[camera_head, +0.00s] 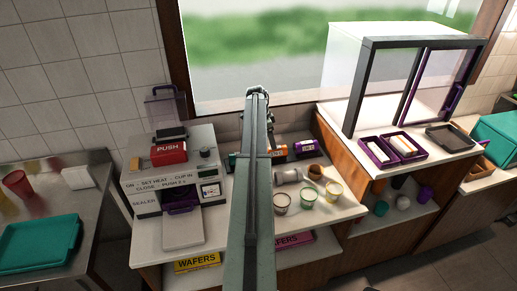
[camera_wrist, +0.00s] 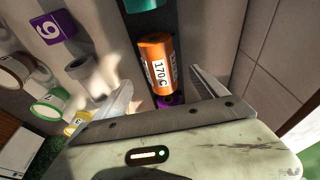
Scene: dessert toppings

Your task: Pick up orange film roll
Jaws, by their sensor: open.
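The orange film roll (camera_wrist: 157,62) is a cylinder with a white label reading "170 C" in the wrist view. It lies ahead of my open gripper (camera_wrist: 162,95), between the lines of the two fingers, with clear space on either side. In the head view, an orange roll (camera_head: 278,157) shows on the counter by the back wall, just beyond my arm. My gripper (camera_head: 272,128) is above the rolls there, partly hidden by my arm. I cannot tell the exact gap between fingertips and roll.
A teal roll (camera_wrist: 145,4) and a purple thing (camera_wrist: 170,100) sit at the orange roll's two ends. A grey cylinder (camera_head: 288,177) and cups with green (camera_head: 308,196) and yellow (camera_head: 333,190) rims stand in front. The sealer machine (camera_head: 178,170) is left; a glass case (camera_head: 405,90) is right.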

